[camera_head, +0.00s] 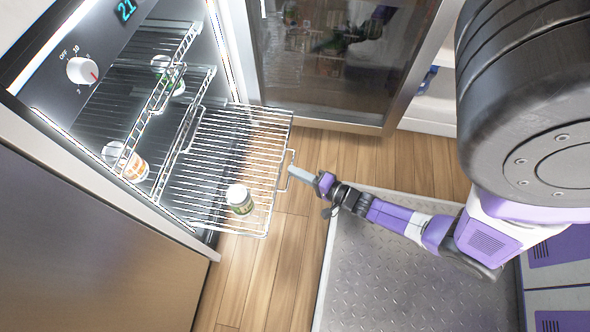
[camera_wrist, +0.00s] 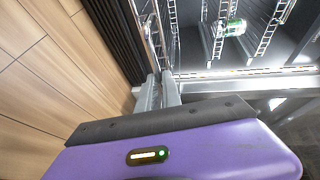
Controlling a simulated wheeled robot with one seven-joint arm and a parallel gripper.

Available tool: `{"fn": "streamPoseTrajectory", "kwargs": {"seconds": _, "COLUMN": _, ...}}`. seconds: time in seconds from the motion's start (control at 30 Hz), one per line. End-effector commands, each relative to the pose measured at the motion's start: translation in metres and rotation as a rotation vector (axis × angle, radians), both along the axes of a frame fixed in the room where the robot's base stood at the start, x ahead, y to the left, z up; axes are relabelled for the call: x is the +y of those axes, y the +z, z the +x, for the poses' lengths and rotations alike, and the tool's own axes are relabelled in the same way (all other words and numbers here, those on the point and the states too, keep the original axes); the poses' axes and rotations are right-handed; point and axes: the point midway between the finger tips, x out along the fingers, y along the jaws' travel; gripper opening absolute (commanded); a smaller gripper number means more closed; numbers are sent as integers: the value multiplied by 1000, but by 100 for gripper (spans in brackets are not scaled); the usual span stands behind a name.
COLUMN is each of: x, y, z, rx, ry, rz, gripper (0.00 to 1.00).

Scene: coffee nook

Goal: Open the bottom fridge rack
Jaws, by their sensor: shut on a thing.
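The fridge (camera_head: 75,140) is open and shows several wire racks. The lowest rack (camera_head: 262,125) is pulled far out past the racks above it, over the wood floor. A jar with a white lid (camera_head: 240,199) stands on its front part. A wire handle (camera_head: 284,181) sticks out from the rack's front edge. My gripper (camera_head: 293,173) is at this handle, its fingers shut on it. In the wrist view the gripper's fingers (camera_wrist: 166,92) are close together; their grip on the wire is hard to make out there.
The upper racks (camera_head: 152,95) stay inside and hold a green-labelled container (camera_head: 168,78) and an orange-and-white one (camera_head: 127,161). A glass door (camera_head: 325,60) stands behind the pulled-out rack. A metal floor plate (camera_head: 375,270) lies at the front; wood floor (camera_head: 262,285) is clear.

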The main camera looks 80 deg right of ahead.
Motion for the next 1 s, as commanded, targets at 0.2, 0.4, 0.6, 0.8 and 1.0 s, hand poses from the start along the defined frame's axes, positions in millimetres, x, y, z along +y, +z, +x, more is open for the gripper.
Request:
{"fn": "streamPoseTrajectory", "kwargs": {"seconds": 0.2, "x": 0, "y": -1, "z": 0, "rx": 2, "ry": 0, "rz": 1, "gripper": 30}}
{"fn": "streamPoseTrajectory", "kwargs": {"seconds": 0.4, "x": 0, "y": -1, "z": 0, "rx": 1, "ry": 0, "rz": 0, "gripper": 31}}
{"fn": "streamPoseTrajectory", "kwargs": {"seconds": 0.6, "x": 2, "y": 1, "z": -5, "rx": 3, "ry": 0, "rz": 1, "gripper": 31}}
{"fn": "streamPoseTrajectory", "kwargs": {"seconds": 0.8, "x": 13, "y": 7, "z": -33, "rx": 4, "ry": 0, "rz": 3, "gripper": 31}}
{"fn": "streamPoseTrajectory", "kwargs": {"seconds": 1.0, "x": 23, "y": 12, "z": -59, "rx": 3, "ry": 1, "rz": 2, "gripper": 31}}
